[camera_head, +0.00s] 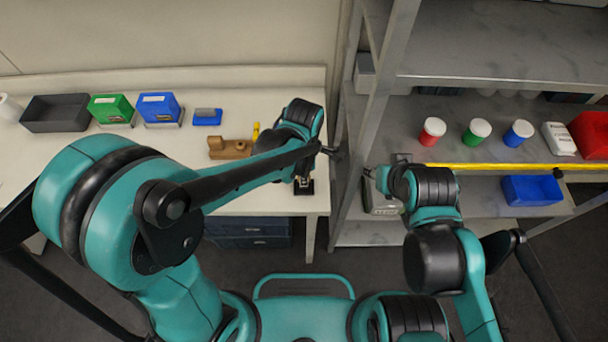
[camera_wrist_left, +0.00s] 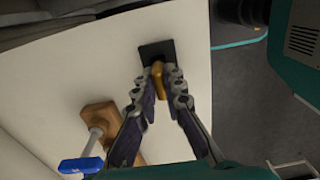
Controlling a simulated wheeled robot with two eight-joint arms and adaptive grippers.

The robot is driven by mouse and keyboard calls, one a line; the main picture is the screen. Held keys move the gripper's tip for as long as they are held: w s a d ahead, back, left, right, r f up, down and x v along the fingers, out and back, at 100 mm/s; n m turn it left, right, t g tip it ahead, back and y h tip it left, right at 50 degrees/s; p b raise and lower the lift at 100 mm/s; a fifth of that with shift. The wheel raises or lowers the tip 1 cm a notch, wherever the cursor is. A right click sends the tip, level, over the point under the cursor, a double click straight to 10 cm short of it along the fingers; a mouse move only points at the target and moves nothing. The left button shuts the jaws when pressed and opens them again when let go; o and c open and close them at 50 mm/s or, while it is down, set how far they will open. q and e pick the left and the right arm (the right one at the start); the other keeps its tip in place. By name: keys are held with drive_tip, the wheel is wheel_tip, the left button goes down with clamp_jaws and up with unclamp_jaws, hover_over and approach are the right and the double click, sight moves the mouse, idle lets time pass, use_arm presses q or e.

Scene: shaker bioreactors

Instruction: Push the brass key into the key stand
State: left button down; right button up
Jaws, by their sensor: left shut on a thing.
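The brass key (camera_wrist_left: 157,82) is between the fingers of my left gripper (camera_wrist_left: 160,88) in the left wrist view, and the fingers are shut on it. Its far end meets or sits just over the dark centre of the black square key stand (camera_wrist_left: 155,48); I cannot tell how deep it is. In the head view the stand (camera_head: 306,189) is at the table's front right corner, with my left gripper (camera_head: 303,172) right above it, mostly hidden by my arm. My right gripper (camera_head: 369,172) shows only a small part beside the shelf, so its jaws cannot be judged.
A wooden block (camera_head: 226,149) stands left of the stand. A blue-handled tool (camera_wrist_left: 80,165) lies by it in the wrist view. Blue (camera_head: 158,108), green (camera_head: 110,108) and dark bins (camera_head: 55,113) line the table's back. Shelves (camera_head: 480,204) with coloured-label jars stand right.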

use_arm(q)
drive_tip(key=shift+f, duration=0.25)
drive_tip(key=c, duration=1.5)
unclamp_jaws()
drive_tip(key=shift+c, duration=0.2)
wheel_tip(320, 180, up, 12)
drive_tip(key=shift+a, duration=0.1)
